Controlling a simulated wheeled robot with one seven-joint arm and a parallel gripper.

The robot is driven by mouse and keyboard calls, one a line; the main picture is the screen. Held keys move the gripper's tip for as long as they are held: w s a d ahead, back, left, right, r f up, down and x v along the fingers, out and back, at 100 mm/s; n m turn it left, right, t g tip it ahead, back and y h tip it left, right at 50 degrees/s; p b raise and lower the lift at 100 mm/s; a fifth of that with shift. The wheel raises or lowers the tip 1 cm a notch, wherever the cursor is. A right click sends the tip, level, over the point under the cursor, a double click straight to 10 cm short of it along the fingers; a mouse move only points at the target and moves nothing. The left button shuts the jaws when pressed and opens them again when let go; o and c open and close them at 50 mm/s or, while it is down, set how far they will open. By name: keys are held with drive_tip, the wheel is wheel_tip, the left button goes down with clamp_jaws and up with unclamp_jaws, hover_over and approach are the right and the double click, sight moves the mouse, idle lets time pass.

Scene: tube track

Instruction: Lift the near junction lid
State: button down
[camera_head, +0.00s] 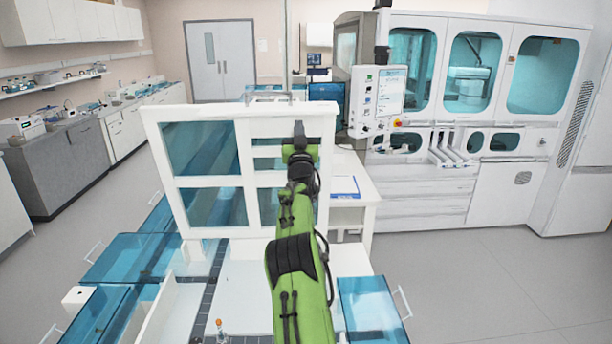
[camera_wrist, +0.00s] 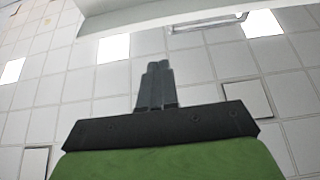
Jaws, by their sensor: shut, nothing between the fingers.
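My green arm reaches up through the middle of the head view, and my gripper (camera_head: 299,132) is at its upper end, in front of a white window frame in the picture. In the wrist view my gripper (camera_wrist: 156,72) has its two dark fingers together with nothing between them, against the ceiling. Blue see-through panels with pale handles lie low around the white track: one at left (camera_head: 125,258), one at lower left (camera_head: 100,315) and one at lower right (camera_head: 368,305). I cannot tell which of these parts is the near junction lid.
The upright white frame with teal panes (camera_head: 155,150) stands across the track. A side table with a clipboard (camera_head: 344,186) is behind my arm. A large white machine (camera_head: 440,200) fills the right back. Lab counters (camera_head: 70,155) line the left. Floor at right (camera_head: 480,290) is clear.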

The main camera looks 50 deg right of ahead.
drive_tip(key=s+a+f+b, duration=0.1)
drive_tip(key=s+a+b, duration=0.4)
drive_tip(key=s+a, duration=0.2)
drive_tip(key=shift+s+a+f, duration=0.15)
drive_tip(key=shift+a+f, duration=0.25)
